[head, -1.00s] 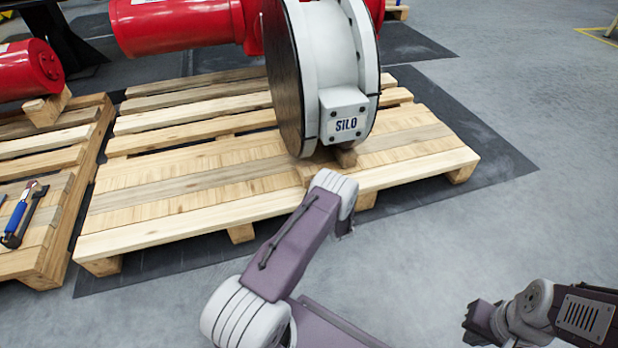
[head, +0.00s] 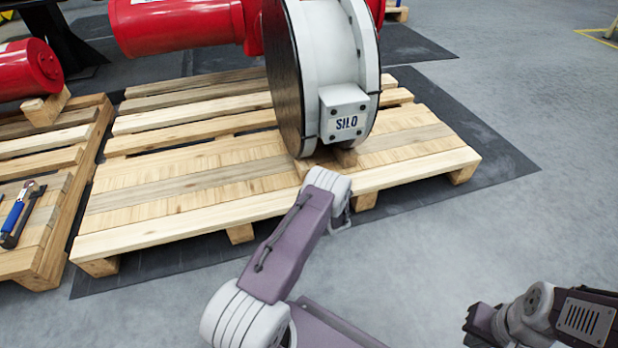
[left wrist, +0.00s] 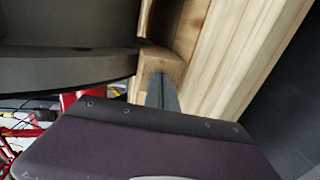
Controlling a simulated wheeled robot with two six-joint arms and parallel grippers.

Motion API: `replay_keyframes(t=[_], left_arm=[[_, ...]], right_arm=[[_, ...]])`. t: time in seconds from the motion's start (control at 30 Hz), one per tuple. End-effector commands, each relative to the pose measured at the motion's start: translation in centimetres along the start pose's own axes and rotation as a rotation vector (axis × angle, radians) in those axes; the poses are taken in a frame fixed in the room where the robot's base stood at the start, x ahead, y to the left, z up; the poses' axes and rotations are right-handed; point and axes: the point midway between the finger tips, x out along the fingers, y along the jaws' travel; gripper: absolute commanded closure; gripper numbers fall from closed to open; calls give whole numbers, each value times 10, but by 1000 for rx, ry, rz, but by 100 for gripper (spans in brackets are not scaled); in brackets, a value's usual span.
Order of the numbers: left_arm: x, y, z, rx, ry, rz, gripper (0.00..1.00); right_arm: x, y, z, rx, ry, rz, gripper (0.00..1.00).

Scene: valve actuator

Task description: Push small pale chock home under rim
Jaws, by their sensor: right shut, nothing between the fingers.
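The white round valve body (head: 335,65), with a SILO box, stands upright on the pallet. A small wooden chock (head: 345,157) shows low beside its rim; another bit of wood (head: 304,166) shows further left, partly behind my left arm. In the left wrist view a pale wooden block (left wrist: 160,63) lies by the dark curved rim (left wrist: 70,72). My left gripper (left wrist: 163,90) shows there as grey fingers reaching to the block; contact and finger gap are unclear. It is hidden in the head view. My right gripper (head: 474,325) is shut and empty, low right, away from the pallet.
The slatted pallet (head: 180,210) carries the valve. A red cylinder (head: 180,28) lies behind. A second pallet (head: 40,255) at left holds a blue-handled tool (head: 18,215) and another red cylinder (head: 25,70). The grey floor at right is clear.

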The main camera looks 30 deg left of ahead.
Motion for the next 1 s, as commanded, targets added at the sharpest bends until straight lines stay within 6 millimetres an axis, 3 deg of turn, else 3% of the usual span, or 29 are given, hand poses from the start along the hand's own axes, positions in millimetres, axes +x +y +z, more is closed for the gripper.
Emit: replay_keyframes(t=[1.0], left_arm=[[25,6,0,0,1,0,100]], right_arm=[[7,0,1,0,0,0,100]])
